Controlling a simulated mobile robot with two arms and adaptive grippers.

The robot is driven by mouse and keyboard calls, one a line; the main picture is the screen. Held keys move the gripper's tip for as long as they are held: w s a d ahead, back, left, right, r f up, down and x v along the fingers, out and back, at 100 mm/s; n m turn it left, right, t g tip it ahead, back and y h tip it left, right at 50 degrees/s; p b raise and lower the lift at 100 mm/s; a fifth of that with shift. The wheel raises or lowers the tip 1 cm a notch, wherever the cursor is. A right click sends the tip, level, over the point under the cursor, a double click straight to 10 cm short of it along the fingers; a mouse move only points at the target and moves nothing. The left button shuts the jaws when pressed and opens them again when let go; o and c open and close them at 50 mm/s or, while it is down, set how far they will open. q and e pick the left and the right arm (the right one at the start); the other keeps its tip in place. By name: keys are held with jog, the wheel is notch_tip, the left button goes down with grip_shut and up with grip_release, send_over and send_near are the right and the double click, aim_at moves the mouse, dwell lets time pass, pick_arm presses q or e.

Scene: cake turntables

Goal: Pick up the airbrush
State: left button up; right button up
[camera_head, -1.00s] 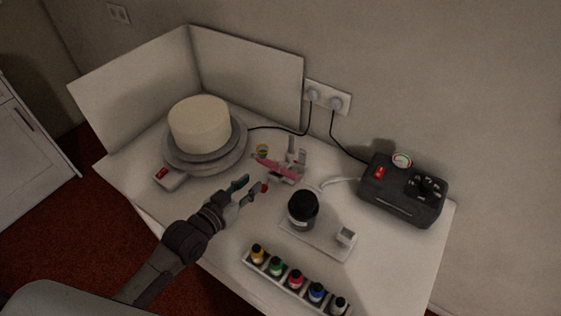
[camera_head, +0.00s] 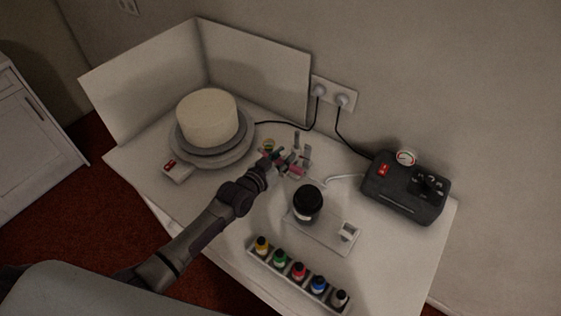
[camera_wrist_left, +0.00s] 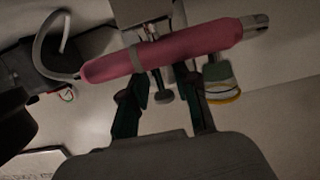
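The airbrush has a pink body and a metal end. It rests on a small stand (camera_head: 306,157) near the middle of the table, partly hidden by my gripper in the head view. In the left wrist view the airbrush (camera_wrist_left: 190,48) lies crosswise, just beyond my fingertips. My left gripper (camera_head: 280,160) is at the airbrush. In the left wrist view my left gripper (camera_wrist_left: 168,90) has its fingers apart, with a small knob-like part showing between them. Whether the fingertips touch the airbrush is unclear. My right gripper is not in view.
A cake (camera_head: 207,117) sits on a turntable (camera_head: 178,153) at the left. A black-lidded jar (camera_head: 307,204) stands on a white tray (camera_head: 325,239). A compressor (camera_head: 402,187) is at the right. A rack holds several paint bottles (camera_head: 298,271) in front. White panels (camera_head: 255,78) stand behind.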

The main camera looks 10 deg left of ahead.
pick_arm(q)
jog(key=shift+c, duration=0.2)
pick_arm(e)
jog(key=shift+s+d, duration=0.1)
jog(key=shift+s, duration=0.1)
pick_arm(q)
grip_shut()
jog(key=shift+w, duration=0.1)
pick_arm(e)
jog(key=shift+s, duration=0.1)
pick_arm(q)
jog(key=shift+r, duration=0.1)
